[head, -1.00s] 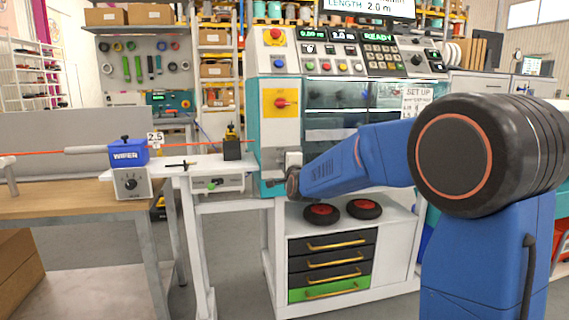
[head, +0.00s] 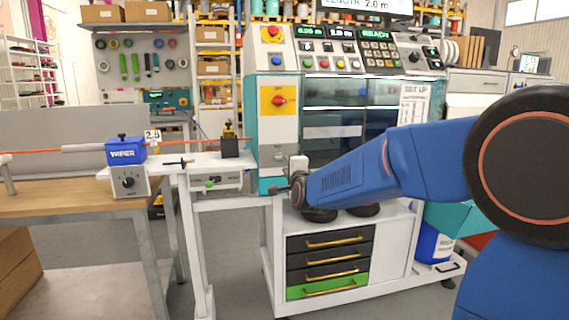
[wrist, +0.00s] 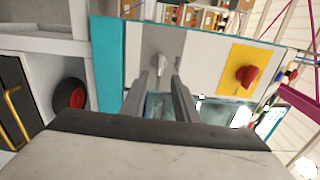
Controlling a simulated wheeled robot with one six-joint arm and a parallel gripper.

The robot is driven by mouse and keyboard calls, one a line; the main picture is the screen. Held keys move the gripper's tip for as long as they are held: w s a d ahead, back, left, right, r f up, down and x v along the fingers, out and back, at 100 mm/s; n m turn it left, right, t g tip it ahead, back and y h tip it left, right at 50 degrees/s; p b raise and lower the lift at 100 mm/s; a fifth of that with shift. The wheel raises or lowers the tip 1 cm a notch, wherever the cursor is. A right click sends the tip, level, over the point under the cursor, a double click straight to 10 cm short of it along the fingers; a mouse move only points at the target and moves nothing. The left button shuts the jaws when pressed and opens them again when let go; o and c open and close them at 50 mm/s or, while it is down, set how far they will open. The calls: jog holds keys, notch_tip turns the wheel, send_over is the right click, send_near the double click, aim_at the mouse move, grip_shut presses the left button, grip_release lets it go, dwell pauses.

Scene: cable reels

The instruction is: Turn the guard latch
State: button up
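The guard latch (wrist: 161,66) is a small pale grey handle on a grey plate (wrist: 150,42) on the machine's front. It shows in the wrist view at the upper middle. In the head view its plate (head: 279,154) is on the white panel below the yellow plate; the handle is too small to make out there. My gripper (wrist: 162,80) is open and empty, its two grey fingers pointing at the latch with the handle between their tips in the picture. I cannot tell whether they touch it. In the head view my gripper (head: 274,190) is low before the panel.
A red rotary switch (head: 279,101) sits on a yellow plate above the latch plate; it also shows in the wrist view (wrist: 246,76). The blue wiper (head: 125,151) and an orange cable (head: 40,152) are at left. Black-and-gold-handled drawers (head: 330,259) stand below.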

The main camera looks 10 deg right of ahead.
jog(key=s, duration=0.9)
jog(key=shift+s, duration=0.4)
jog(key=s+d+f+n+g, duration=0.2)
jog(key=s+f+n+g, duration=0.2)
jog(key=s, duration=0.9)
jog(key=s+d+f+n+g, duration=0.2)
jog(key=s+f+n+g, duration=0.2)
jog(key=s+f+n, duration=0.4)
jog(key=s+d+f+n+g, duration=0.2)
jog(key=s+f+n+g, duration=0.3)
jog(key=s, duration=1.3)
notch_tip(320, 180, down, 3)
jog(key=shift+s+d+r+n, duration=0.15)
jog(key=shift+d+n, duration=0.15)
jog(key=shift+n, duration=0.3)
jog(key=shift+o, duration=0.4)
